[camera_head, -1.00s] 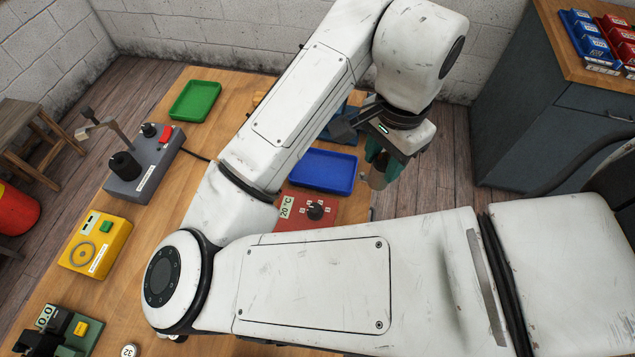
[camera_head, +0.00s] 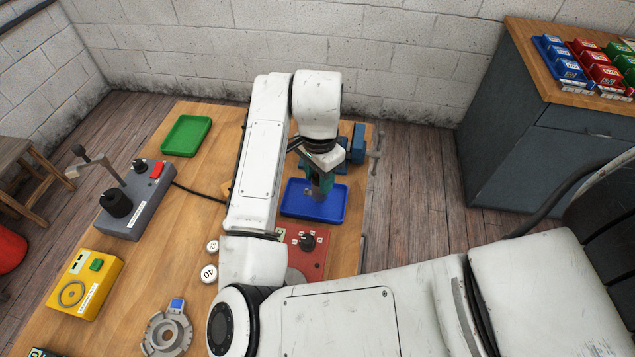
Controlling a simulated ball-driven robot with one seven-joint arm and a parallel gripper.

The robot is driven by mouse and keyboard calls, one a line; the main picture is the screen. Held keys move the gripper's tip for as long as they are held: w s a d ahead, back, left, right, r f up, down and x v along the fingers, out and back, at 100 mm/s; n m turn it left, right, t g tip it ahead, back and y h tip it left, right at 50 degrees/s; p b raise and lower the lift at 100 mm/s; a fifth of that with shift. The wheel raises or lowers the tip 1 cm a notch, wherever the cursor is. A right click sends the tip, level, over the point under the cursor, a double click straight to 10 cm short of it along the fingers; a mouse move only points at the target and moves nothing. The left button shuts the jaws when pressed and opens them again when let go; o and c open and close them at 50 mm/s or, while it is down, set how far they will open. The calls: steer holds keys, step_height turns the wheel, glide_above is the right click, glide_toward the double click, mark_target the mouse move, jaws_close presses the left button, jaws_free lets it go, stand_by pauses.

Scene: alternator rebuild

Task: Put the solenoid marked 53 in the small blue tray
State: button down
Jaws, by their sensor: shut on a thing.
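The small blue tray (camera_head: 318,214) lies on the wooden workbench, right of my forearm. My gripper (camera_head: 319,186) points down over the back part of the tray. It is shut on a small greyish cylindrical part (camera_head: 318,196), partly hidden by the fingers. The part is over the tray; I cannot tell whether it touches the tray floor. No number can be read on it. Two round white-topped pieces stand left of my arm, one marked 40 (camera_head: 208,274) and a smaller one (camera_head: 212,247) behind it whose number is unclear.
A green tray (camera_head: 186,136) lies at the back left. A blue vise (camera_head: 357,145) stands behind the blue tray, and a red box with a black knob (camera_head: 307,243) in front. A grey lever box (camera_head: 137,204), yellow meter (camera_head: 85,283) and metal housing (camera_head: 167,333) occupy the left side.

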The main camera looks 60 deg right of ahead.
mark_target(317, 177)
steer(key=shift+w+f+p, duration=0.2)
steer(key=shift+f+p, duration=0.35)
steer(key=shift+f, duration=1.2)
steer(key=shift+f, duration=0.2)
steer(key=c, duration=0.7)
jaws_free()
steer(key=shift+o, duration=0.2)
step_height(317, 177, up, 12)
steer(key=shift+r+b, duration=0.2)
steer(key=shift+b, duration=0.3)
